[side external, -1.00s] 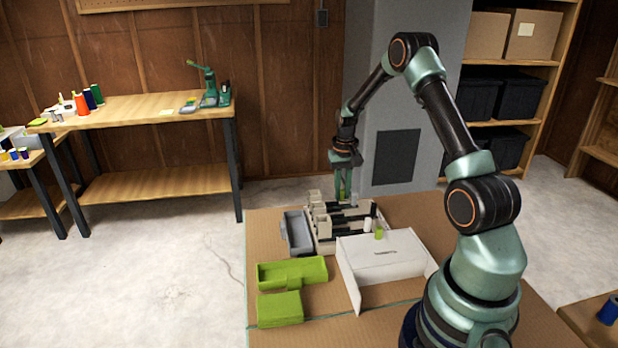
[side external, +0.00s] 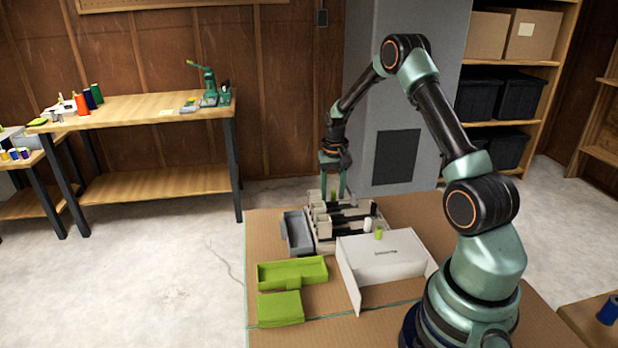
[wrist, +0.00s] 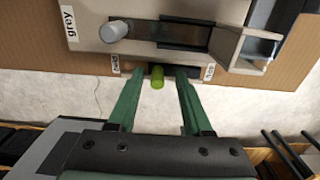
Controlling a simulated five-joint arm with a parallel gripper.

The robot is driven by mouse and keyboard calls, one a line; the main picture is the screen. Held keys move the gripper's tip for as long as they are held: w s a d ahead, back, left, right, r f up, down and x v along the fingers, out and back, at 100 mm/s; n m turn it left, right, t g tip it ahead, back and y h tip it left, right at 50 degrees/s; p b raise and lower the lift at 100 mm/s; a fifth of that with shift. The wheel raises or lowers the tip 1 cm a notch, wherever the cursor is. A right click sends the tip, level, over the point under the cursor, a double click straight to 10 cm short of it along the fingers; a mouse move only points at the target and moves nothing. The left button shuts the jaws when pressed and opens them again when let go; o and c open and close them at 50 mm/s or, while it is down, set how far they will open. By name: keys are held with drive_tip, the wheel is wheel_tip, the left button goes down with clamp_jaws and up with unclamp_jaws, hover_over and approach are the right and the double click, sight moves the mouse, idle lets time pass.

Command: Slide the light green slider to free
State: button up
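A light green slider knob (wrist: 157,77) stands in a dark slot along the edge of the slider panel (wrist: 90,38) in the wrist view. My gripper (wrist: 158,80) is open, with one green finger on each side of the knob and a gap on both sides. In the side view my gripper (side external: 334,192) is low over the far end of the slider panel (side external: 324,243). Small white labels (wrist: 208,72) sit at both ends of the green slot; their words are too small to read surely.
A grey slider knob (wrist: 114,30) stands at the left of the neighbouring slot, beside a "grey" label (wrist: 71,23).

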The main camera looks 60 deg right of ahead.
sight(333, 191)
drive_tip(key=shift+r, duration=0.1)
drive_tip(key=shift+r, duration=2.95)
drive_tip(key=shift+r, duration=1.95)
drive_tip(key=shift+r, duration=0.1)
drive_tip(key=s+a+r+n+t, duration=0.2)
drive_tip(key=a+r+n, duration=0.2)
drive_tip(key=a+r, duration=0.9)
drive_tip(key=s+a+n+t, duration=0.3)
drive_tip(key=s+a+n, duration=0.2)
drive_tip(key=s+a, duration=0.4)
drive_tip(key=a, duration=0.4)
drive_tip(key=shift+s+a+f+t, duration=0.2)
drive_tip(key=shift+s+a+t, duration=0.1)
drive_tip(key=shift+a, duration=0.05)
